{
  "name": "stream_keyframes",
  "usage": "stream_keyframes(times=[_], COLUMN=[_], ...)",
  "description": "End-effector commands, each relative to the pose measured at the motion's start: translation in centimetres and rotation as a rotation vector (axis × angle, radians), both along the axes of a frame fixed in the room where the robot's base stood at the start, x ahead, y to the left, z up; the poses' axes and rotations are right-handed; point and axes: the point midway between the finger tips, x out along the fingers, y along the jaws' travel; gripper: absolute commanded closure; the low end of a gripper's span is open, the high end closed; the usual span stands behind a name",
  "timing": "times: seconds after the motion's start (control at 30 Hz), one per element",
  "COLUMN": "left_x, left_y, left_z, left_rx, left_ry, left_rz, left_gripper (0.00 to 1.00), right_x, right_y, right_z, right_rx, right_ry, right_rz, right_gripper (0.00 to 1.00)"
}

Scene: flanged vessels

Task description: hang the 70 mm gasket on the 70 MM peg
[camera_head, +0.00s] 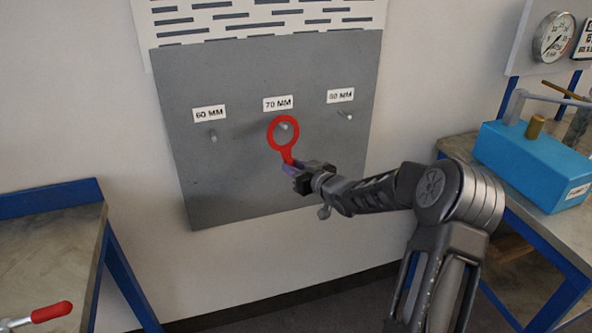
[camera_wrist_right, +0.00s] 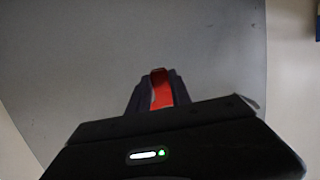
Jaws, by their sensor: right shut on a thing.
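The red ring gasket (camera_head: 272,136) is upright in front of the grey peg board, its tab pointing down into my right gripper (camera_head: 291,168). My right gripper is shut on the tab, and the red tab (camera_wrist_right: 161,90) also shows between the fingers in the right wrist view. The 70 MM peg (camera_head: 283,126) shows through the ring's opening, below the 70 MM label (camera_head: 278,103). I cannot tell whether the ring is around the peg or still in front of it. My left gripper is not in view.
The 60 MM peg (camera_head: 213,136) is to the left and the 80 MM peg (camera_head: 347,115) to the right on the grey board (camera_head: 240,190). A blue box (camera_head: 530,165) stands on the right bench. A red-handled tool (camera_head: 50,312) is at lower left.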

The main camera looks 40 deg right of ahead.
Motion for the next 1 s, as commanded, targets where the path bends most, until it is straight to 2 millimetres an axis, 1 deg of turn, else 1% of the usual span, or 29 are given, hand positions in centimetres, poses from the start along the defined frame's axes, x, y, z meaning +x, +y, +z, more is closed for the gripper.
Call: stream_keyframes(times=[0.23,0.8,0.83,1.0], left_x=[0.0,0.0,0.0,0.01], left_y=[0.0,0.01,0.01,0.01], left_z=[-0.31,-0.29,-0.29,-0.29], left_rx=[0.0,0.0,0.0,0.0], left_ry=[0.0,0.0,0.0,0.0], left_rz=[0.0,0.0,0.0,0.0], left_gripper=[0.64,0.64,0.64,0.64], right_x=[0.43,0.42,0.42,0.42], right_y=[-0.15,-0.18,-0.18,-0.18], right_z=[-0.37,-0.38,-0.38,-0.38], right_rx=[-0.001,-0.001,-0.001,-0.001], right_ry=[-0.001,0.0,0.0,0.0], right_rz=[0.0,0.0,0.0,0.0], right_gripper=[1.0,1.0,0.74,0.6])
